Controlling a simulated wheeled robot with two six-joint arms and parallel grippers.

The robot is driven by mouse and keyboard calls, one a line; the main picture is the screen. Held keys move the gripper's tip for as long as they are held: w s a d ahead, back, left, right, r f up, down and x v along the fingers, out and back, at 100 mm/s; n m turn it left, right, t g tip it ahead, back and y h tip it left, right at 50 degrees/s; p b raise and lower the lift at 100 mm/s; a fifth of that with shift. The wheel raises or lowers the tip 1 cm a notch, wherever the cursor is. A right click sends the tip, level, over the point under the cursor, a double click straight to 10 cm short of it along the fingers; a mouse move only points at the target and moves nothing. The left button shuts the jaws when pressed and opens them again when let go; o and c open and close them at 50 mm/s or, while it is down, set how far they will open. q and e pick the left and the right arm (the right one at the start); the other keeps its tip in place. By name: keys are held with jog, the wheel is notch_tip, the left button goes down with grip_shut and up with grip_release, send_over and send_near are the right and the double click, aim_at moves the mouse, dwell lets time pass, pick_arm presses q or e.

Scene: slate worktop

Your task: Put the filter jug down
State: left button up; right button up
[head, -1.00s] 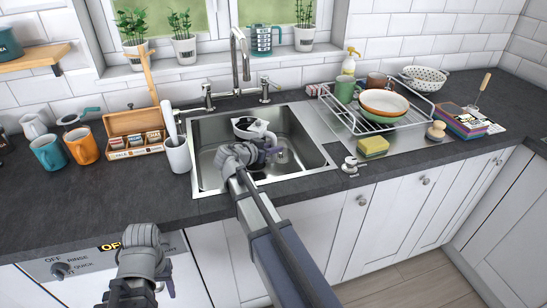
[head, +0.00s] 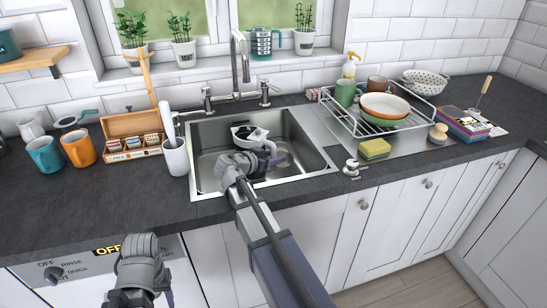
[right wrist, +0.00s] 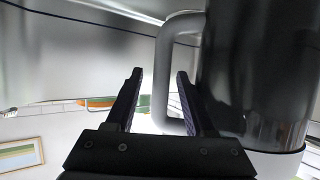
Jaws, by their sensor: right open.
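The filter jug, white and dark, is in the sink (head: 205,160), and its white top (head: 243,133) shows in the head view. My right gripper (head: 266,160) is at its near side and hides much of it. In the right wrist view the jug has a dark clear body (right wrist: 240,70) and a grey handle (right wrist: 168,65). The open fingers (right wrist: 160,95) are at the handle, with its outer bar between them in the picture. Whether they touch it I cannot tell. My left gripper (head: 145,260) is low at the left, before the counter; its jaws are unclear.
A tap (head: 240,60) rises behind the sink. A white utensil holder (head: 176,157) stands close left of it. A wire dish rack (head: 405,125) with bowls and a sponge (head: 374,149) are on the right. The counter front left (head: 90,210) is clear.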

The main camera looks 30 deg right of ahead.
jog(key=shift+a+r+p, duration=0.1)
jog(key=shift+r+p, duration=0.15)
jog(key=shift+p, duration=0.05)
jog(key=p+v, duration=0.2)
jog(key=v, duration=0.4)
jog(key=shift+s+a, duration=0.1)
jog(key=shift+s+a+r+p, duration=0.15)
jog(key=shift+a+p, duration=0.15)
jog(key=shift+a, duration=0.15)
